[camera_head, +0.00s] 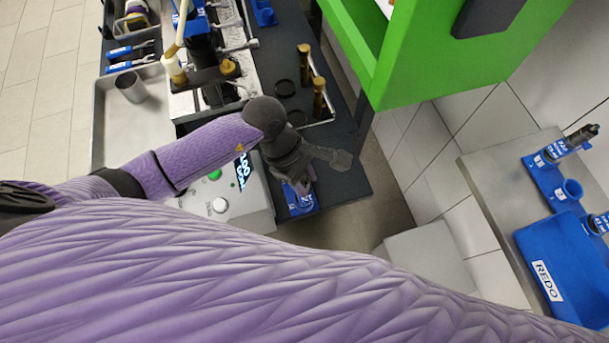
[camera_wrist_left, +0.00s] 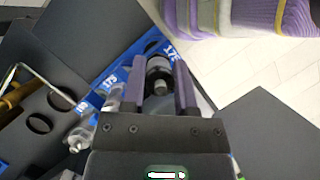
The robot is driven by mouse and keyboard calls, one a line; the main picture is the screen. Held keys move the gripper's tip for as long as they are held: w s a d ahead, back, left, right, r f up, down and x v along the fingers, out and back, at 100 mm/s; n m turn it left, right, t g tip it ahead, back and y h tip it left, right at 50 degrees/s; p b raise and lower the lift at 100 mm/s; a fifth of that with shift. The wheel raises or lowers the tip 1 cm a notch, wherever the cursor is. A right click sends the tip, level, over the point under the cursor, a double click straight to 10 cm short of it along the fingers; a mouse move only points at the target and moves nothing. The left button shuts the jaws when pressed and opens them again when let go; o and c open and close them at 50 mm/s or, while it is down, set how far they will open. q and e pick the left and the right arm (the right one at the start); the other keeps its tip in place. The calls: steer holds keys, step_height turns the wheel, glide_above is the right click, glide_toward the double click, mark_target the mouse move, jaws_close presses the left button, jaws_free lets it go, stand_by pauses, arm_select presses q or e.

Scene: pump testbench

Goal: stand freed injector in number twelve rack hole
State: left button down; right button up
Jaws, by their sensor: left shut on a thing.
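My left gripper (camera_head: 302,184) is over the blue rack (camera_head: 297,205) at the front end of the dark bench; the arm hides most of this spot in the head view. In the left wrist view, its two purple-grey fingers (camera_wrist_left: 160,88) are shut on a black and silver injector (camera_wrist_left: 159,72). The blue rack (camera_wrist_left: 122,75) lies around and behind it; whether the held injector sits in a hole cannot be told. A second, silvery injector (camera_wrist_left: 84,130) shows beside it on the left. The rack's number labels are hard to read. My right gripper is not in view.
A grey control box (camera_head: 235,195) with buttons and a metal tray (camera_head: 105,135) with a cup (camera_head: 131,87) lie left of the gripper. A green cabinet (camera_head: 400,70) rises behind on the right. A steel table (camera_head: 500,180) with a blue REDO bin (camera_head: 560,262) stands far right.

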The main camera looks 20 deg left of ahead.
arm_select(q)
steer(key=shift+f+b, duration=0.3)
steer(key=shift+f, duration=0.1)
steer(key=c, duration=0.8)
jaws_free()
steer(key=shift+o, duration=0.7)
steer(key=s+p+v, duration=0.1)
steer(key=p+v, duration=0.6)
steer(key=v, duration=0.4)
steer(key=shift+w, duration=0.5)
steer(key=shift+a, duration=0.1)
